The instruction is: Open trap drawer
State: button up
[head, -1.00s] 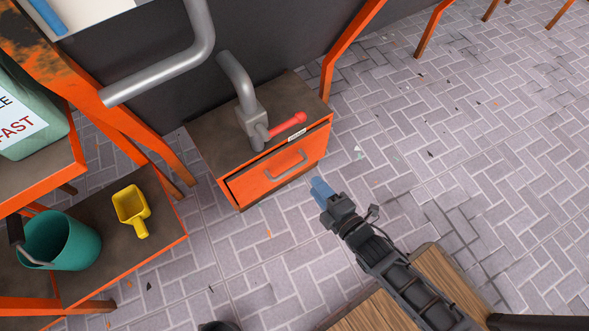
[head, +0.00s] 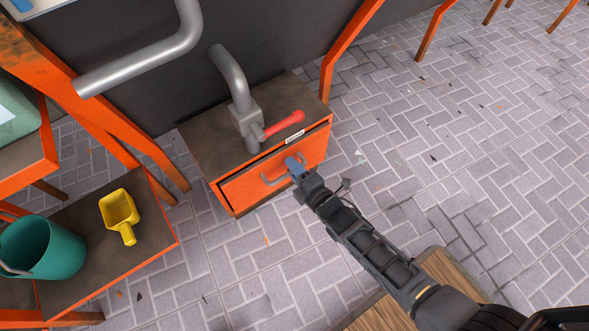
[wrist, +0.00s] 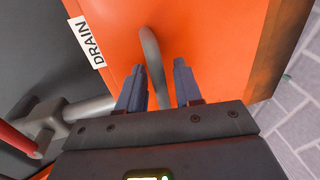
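The orange trap drawer (head: 243,192) is the front of a low box with a brown top. A dark gap shows along the upper left edge of its front. Its grey bar handle (head: 270,182) is partly hidden by my gripper (head: 292,163) in the head view.
A grey pipe with a red valve lever (head: 284,123) stands on the box, above the drawer. An orange shelf at left holds a yellow scoop (head: 119,213) and a teal bucket (head: 45,250). The brick floor (head: 440,150) at right is mostly clear.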

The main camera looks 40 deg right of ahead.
grip_shut()
jog(key=shift+s, duration=0.1)
dwell(0.5)
jog(key=f+p+v, duration=0.1)
jog(key=f+v, duration=0.2)
jog(key=v, duration=1.3)
jog(key=shift+s+f+p, duration=0.15)
jog(key=shift+s+p, duration=0.25)
jog(key=shift+s, duration=0.2)
grip_release()
jog(key=p+v, duration=0.1)
jog(key=v, duration=0.6)
jog(key=shift+s+p, duration=0.3)
jog(key=shift+s, duration=0.1)
